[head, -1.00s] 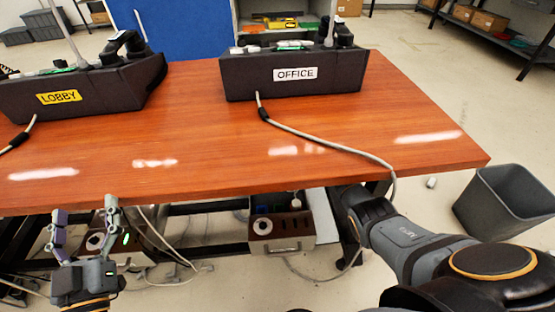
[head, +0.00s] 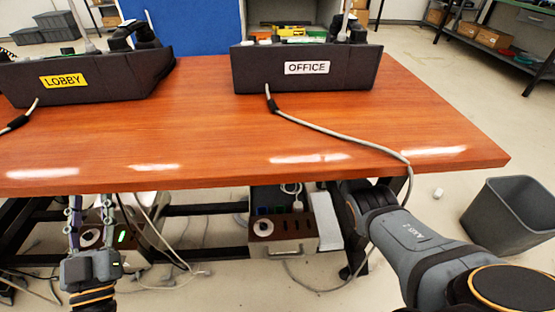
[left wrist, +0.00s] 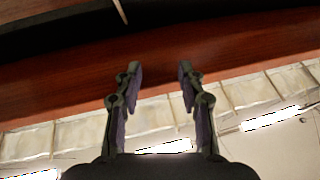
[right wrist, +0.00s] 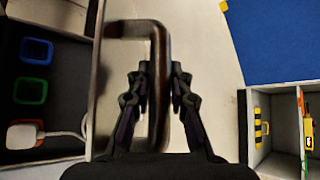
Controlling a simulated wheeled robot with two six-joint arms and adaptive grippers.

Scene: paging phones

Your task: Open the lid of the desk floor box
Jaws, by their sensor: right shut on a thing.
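The desk floor box (head: 272,228) stands under the table's middle, brown-fronted with slots and a white round part. Its inside shows blue, green and orange sockets, also seen in the right wrist view. A pale panel, the lid (head: 326,220), stands raised at the box's right side. In the right wrist view the lid (right wrist: 108,75) stands beside the sockets and bears a dark bar handle (right wrist: 159,50). My right gripper (right wrist: 159,72) is shut on that handle; the tabletop hides it in the head view. My left gripper (head: 89,203) is open and empty at the table's front edge.
A grey cable (head: 345,145) runs over the right front edge. A second box (head: 92,235) sits behind my left gripper. A bin (head: 510,215) stands at right.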

